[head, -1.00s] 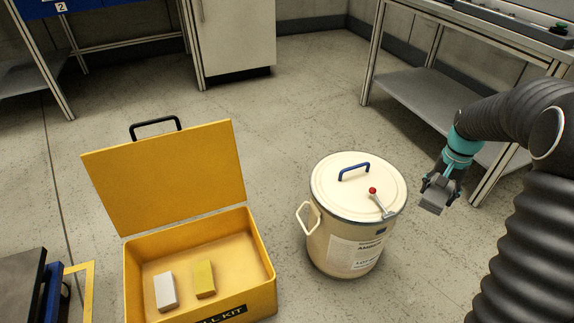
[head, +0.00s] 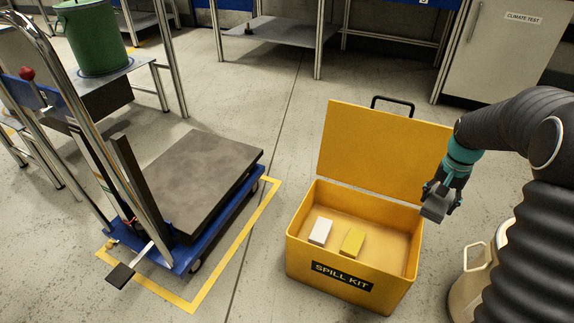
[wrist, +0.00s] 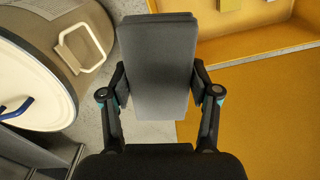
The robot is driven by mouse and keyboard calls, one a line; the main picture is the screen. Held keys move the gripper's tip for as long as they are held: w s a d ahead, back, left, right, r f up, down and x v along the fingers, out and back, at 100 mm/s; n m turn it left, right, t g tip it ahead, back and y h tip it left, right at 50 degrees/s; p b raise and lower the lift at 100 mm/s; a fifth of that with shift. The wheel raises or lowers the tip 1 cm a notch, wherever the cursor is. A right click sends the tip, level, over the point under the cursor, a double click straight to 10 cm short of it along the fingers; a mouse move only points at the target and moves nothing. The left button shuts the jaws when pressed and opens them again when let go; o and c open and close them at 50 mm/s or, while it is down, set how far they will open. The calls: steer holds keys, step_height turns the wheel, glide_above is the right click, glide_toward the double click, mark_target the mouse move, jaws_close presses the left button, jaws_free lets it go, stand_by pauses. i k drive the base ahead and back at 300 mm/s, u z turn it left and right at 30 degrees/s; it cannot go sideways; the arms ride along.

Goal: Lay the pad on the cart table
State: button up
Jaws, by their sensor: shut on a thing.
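My gripper (head: 440,198) is shut on a grey pad (wrist: 158,65). In the wrist view the two fingers hold the pad by its sides. In the head view the pad is a small grey block (head: 434,209) in front of the open spill kit's right side, held above the floor. The cart table (head: 194,181) is a dark grey flat top on a blue cart at the left of the head view. Its top looks bare, and the pad is well apart from it.
The open yellow spill kit (head: 330,270) holds a white block (head: 320,231) and a yellow block (head: 353,241). A cream drum (head: 468,287) is partly hidden by my arm. The cart's handle (head: 62,75) rises at left. A green drum (head: 92,38) stands behind.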

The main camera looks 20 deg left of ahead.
mark_target(164, 171)
steer(key=u, duration=2.2)
steer(key=i, duration=1.5)
steer(key=z, duration=0.05)
